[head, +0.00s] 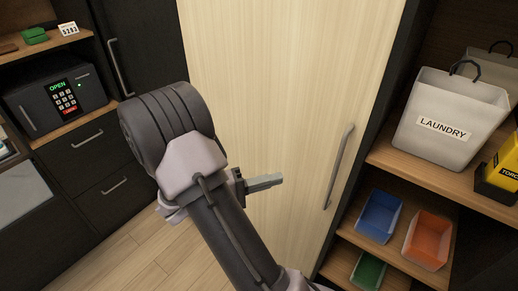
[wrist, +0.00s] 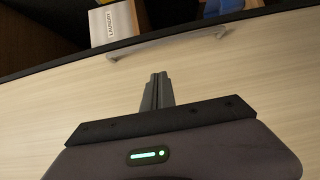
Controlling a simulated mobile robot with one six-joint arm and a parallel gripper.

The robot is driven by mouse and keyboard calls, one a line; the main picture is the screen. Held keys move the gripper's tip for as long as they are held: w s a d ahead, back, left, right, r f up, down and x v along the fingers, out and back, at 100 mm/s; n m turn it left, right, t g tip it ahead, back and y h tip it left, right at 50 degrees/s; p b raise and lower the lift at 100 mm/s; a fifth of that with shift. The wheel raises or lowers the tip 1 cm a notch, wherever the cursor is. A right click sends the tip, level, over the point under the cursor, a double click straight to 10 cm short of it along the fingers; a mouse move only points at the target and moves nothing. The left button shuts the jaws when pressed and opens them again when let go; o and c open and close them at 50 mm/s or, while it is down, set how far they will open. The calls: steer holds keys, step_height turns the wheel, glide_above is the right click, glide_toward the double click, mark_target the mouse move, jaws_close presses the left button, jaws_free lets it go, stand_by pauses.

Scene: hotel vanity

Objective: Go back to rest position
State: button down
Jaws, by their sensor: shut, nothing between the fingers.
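My gripper (head: 281,179) is in front of the pale wooden cabinet door (head: 275,60) in the head view, left of its long metal handle (head: 340,165). In the wrist view my gripper (wrist: 158,77) has its fingers together with nothing between them. The door handle (wrist: 165,46) shows just beyond the fingertips there, and the gripper appears apart from it. The door looks shut.
At right, shelves hold a white laundry bin (head: 450,118), a blue bin (head: 379,215), an orange bin (head: 428,240) and a green bin (head: 368,271). At left are a safe (head: 35,108) reading OPEN and dark drawers (head: 85,140). Bare floor (head: 120,258) shows below.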

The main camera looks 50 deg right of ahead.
steer(key=s+a+f+t+y+b, duration=0.1)
steer(key=s+a+t+y+b, duration=0.15)
steer(key=a+y, duration=0.35)
steer(key=s+a+t+y+b, duration=0.2)
steer(key=s+a+y, duration=0.2)
steer(key=a, duration=0.4)
steer(key=w+a+r+t+y+b, duration=0.1)
steer(key=a+r+t+y, duration=0.1)
steer(key=a+t, duration=0.3)
steer(key=w+a+r+n+t+y+b, duration=0.1)
steer(key=a+t+y, duration=0.4)
steer(key=a, duration=0.6)
steer(key=shift+w+r+n+y, duration=0.3)
steer(key=shift+w+r, duration=0.35)
steer(key=shift+r, duration=0.1)
steer(key=shift+a, duration=0.1)
